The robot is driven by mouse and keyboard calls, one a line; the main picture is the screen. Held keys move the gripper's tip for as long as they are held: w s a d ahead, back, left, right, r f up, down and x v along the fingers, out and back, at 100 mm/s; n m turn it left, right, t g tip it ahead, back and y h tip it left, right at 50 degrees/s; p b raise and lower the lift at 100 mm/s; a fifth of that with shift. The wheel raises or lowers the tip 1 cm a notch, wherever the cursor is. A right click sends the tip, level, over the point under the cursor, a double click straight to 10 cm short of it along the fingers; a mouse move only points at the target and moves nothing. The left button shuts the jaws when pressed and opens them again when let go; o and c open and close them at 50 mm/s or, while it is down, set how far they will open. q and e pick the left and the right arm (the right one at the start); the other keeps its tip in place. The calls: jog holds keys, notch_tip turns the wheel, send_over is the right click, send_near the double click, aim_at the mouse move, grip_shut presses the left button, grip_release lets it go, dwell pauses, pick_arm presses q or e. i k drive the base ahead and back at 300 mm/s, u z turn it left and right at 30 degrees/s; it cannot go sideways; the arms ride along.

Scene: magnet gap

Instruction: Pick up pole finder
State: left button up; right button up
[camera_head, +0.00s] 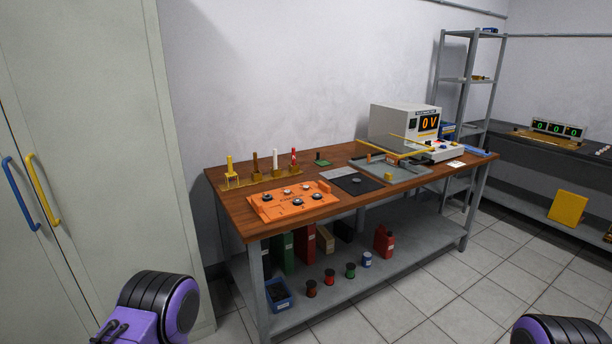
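No thing in view is plainly marked as the pole finder. Several upright sticks stand in holders at the back left of the wooden bench (345,205): a yellow one (229,165), a brown one (255,161), a white one (275,158) and a red-and-white one (294,157). Which of them, if any, is the pole finder I cannot tell. Neither gripper shows.
An orange panel (292,202) with dark round parts lies at the bench front. A black mat (358,184), a grey tray (420,172) and a meter reading 0 V (392,125) are to its right. A tall cabinet (85,110) stands at left. The tiled floor before the bench is clear.

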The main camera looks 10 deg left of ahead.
aim_at(231, 173)
jog(key=z, duration=0.95)
jog(key=i, duration=2.25)
jog(key=u, duration=3.6)
